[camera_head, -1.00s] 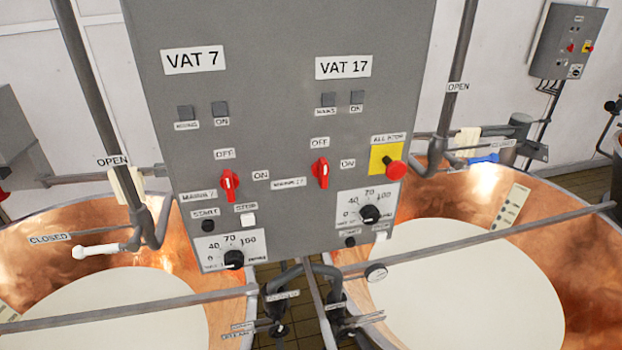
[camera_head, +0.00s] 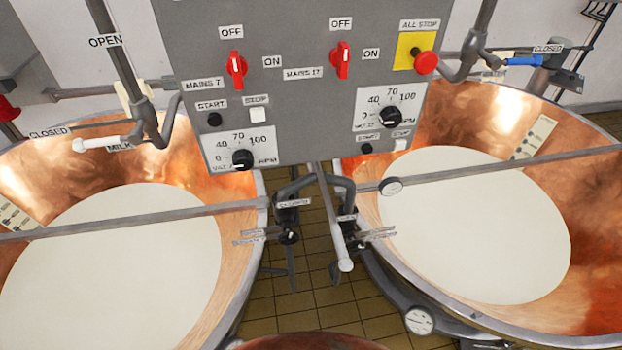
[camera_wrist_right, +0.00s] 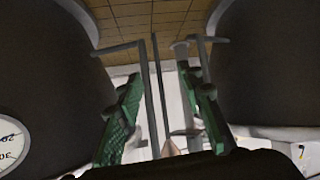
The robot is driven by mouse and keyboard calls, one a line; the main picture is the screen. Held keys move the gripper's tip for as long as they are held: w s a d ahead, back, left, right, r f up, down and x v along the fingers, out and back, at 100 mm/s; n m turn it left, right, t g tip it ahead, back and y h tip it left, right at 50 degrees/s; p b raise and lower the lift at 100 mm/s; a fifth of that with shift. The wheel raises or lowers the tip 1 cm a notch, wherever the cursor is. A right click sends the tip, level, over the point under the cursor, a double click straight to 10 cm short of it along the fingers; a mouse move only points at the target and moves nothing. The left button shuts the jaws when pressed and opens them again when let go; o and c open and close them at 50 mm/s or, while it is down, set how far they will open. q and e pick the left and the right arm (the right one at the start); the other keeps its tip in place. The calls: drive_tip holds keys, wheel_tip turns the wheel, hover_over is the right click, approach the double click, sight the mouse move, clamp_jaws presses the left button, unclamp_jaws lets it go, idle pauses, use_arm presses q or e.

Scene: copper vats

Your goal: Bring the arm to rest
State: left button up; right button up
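My right gripper (camera_wrist_right: 160,80) shows in the right wrist view. Its two green-padded fingers stand wide apart, with nothing held between them. Thin grey pipes show beyond the gap, and I cannot tell how far off they are. Neither gripper shows in the head view, and my left gripper is in no view.
The grey control panel (camera_head: 290,100) hangs between two copper vats of pale milk, the left vat (camera_head: 180,168) and the right vat (camera_head: 595,180). Bars cross both. Pipes and valves (camera_head: 288,215) fill the gap above the tiled floor (camera_head: 310,300). A dial (camera_wrist_right: 12,140) shows at the wrist view's left.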

drive_tip(key=s+d+f+m+g+h+b, duration=0.1)
drive_tip(key=s+d+f+g, duration=0.2)
drive_tip(key=s, duration=0.6)
drive_tip(key=s+d+f+m+g+h+b, duration=0.1)
drive_tip(key=s+d+f+g, duration=0.2)
drive_tip(key=s+d+f, duration=0.4)
drive_tip(key=s+d+f+m+g+h+b, duration=0.1)
drive_tip(key=s+d+f, duration=0.4)
drive_tip(key=s+f, duration=0.5)
drive_tip(key=s+g+h, duration=0.1)
drive_tip(key=s+g, duration=0.1)
drive_tip(key=s, duration=0.1)
drive_tip(key=shift+d+f+m+g+b, duration=0.2)
drive_tip(key=shift+d+m+g+b, duration=0.1)
drive_tip(key=shift+m+g, duration=0.1)
drive_tip(key=shift+w, duration=0.1)
drive_tip(key=shift+c, duration=0.4)
drive_tip(key=shift+c, duration=0.3)
